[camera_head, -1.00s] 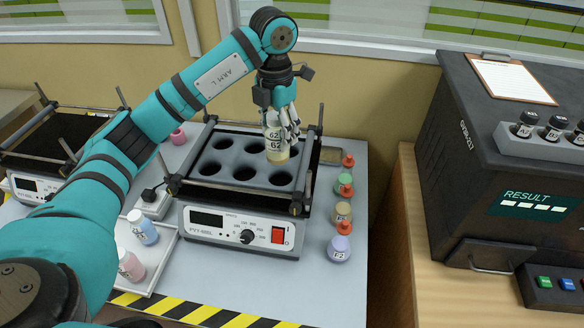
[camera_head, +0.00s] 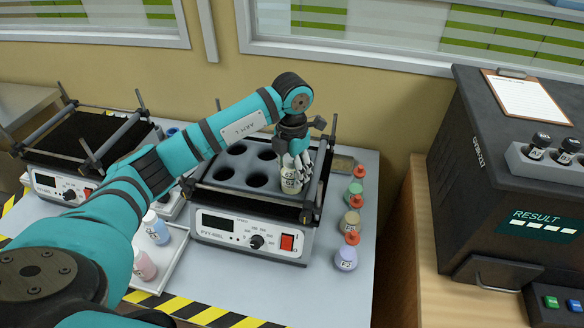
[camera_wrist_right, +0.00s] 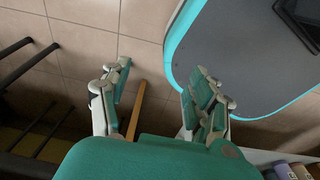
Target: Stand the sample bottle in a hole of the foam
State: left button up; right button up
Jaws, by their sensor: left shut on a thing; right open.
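The sample bottle (camera_head: 290,184), pale yellow with a white label, is upright in my left gripper (camera_head: 295,160). The gripper is shut on its upper part. The dark grey foam (camera_head: 243,165) with round holes sits on the shaker (camera_head: 245,232). The bottle is at the front right hole of the foam. I cannot tell how far its lower end is inside the hole. Other holes to the left look empty; the back right one is hidden behind the gripper. My right gripper (camera_wrist_right: 158,82) is open and empty in the right wrist view, above the floor, away from the foam.
Several flasks with red stoppers, such as a purple one (camera_head: 346,257), stand right of the shaker. Blue and pink bottles (camera_head: 156,228) stand in a tray at the left. Black rails and posts (camera_head: 327,160) border the foam. A second shaker (camera_head: 70,145) is further left.

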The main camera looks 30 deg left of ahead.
pick_arm(q)
jog(key=shift+f, duration=0.1)
jog(key=o, duration=1.4)
pick_arm(e)
jog(key=shift+s+d+f, duration=0.1)
jog(key=shift+s+f, duration=0.05)
jog(key=shift+s, duration=0.65)
pick_arm(q)
jog(key=shift+w+r, duration=0.1)
jog(key=shift+r, duration=0.35)
notch_tip(320, 180, up, 11)
jog(key=shift+f+b, duration=0.15)
jog(key=shift+b, duration=0.95)
jog(key=shift+r, duration=0.35)
pick_arm(e)
jog(key=shift+w+f, duration=0.2)
jog(key=shift+f, duration=0.75)
